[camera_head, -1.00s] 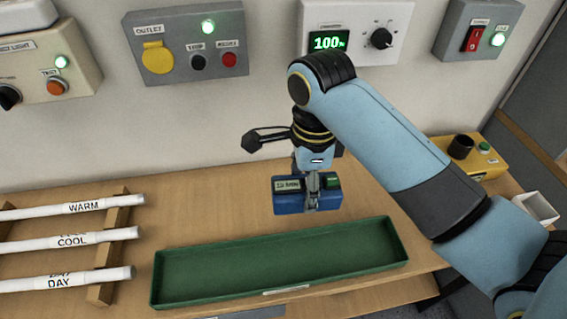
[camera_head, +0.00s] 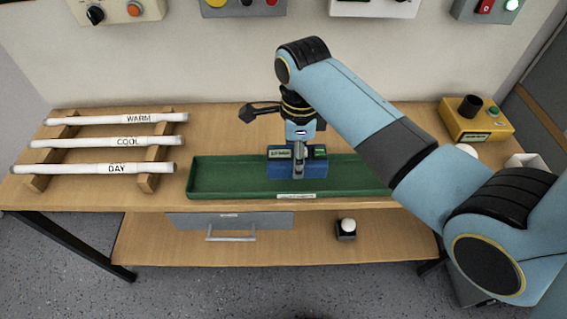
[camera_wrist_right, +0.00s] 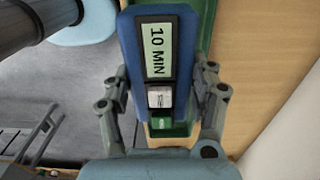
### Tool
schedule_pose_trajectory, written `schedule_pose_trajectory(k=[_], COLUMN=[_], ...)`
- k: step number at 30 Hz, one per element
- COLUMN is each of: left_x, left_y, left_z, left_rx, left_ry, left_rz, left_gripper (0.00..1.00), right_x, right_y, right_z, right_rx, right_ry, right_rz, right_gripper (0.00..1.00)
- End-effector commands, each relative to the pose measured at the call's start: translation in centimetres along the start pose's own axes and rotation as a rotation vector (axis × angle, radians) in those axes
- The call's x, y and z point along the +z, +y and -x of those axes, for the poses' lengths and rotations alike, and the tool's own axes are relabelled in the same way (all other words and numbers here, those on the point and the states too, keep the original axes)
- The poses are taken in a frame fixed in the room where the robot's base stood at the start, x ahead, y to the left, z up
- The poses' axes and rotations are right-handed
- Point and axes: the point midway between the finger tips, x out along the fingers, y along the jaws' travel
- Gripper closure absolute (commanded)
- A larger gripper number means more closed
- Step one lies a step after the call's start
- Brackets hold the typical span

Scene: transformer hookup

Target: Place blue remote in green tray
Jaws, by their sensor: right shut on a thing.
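The blue remote (camera_head: 281,168) is a blue box with a small display and a green part on top. In the right wrist view the blue remote (camera_wrist_right: 125,60) shows a display reading "10 MIN". My right gripper (camera_head: 298,170) is shut on it, with one finger on each side (camera_wrist_right: 160,97). The long green tray (camera_head: 225,178) lies along the front of the table. The remote is over the middle of the tray in the head view; I cannot tell whether it touches the tray floor. My left gripper is not in view.
White tubes labelled WARM (camera_head: 150,118), COOL (camera_head: 140,142) and DAY (camera_head: 125,168) lie on a wooden rack (camera_head: 148,182) at left. A yellow box (camera_head: 476,122) and a white open container (camera_head: 525,162) stand at right. A drawer (camera_head: 228,221) is below the tabletop.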

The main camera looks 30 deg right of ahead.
Motion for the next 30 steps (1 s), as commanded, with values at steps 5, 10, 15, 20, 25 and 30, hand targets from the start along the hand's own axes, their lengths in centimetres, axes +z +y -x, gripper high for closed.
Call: schedule_pose_trajectory(k=[5, 10, 15, 20, 25, 30], left_x=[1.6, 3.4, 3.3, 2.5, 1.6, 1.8], left_y=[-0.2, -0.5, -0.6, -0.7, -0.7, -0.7], left_z=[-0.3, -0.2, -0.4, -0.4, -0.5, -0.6], left_rx=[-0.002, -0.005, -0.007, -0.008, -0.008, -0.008], left_ry=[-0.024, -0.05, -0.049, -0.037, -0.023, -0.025], left_rz=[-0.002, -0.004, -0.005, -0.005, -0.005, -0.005], left_gripper=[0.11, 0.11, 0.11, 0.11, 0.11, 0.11], right_x=[2.6, 3.2, 3.1, 3.1, 3.1, 3.1], right_y=[-1.5, -1.7, -1.7, -1.7, -1.7, -1.7], right_z=[-1.8, -2.9, -5.5, -6.2, -6.2, -6.5], right_rx=[-0.001, 0.001, 0.002, -0.001, -0.001, -0.001], right_ry=[0.001, 0.002, 0.003, 0.001, 0.001, 0.001], right_rz=[0.0, 0.001, 0.0, 0.0, 0.0, 0.0], right_gripper=[0.8, 0.8, 0.8, 0.8, 0.8, 0.36])
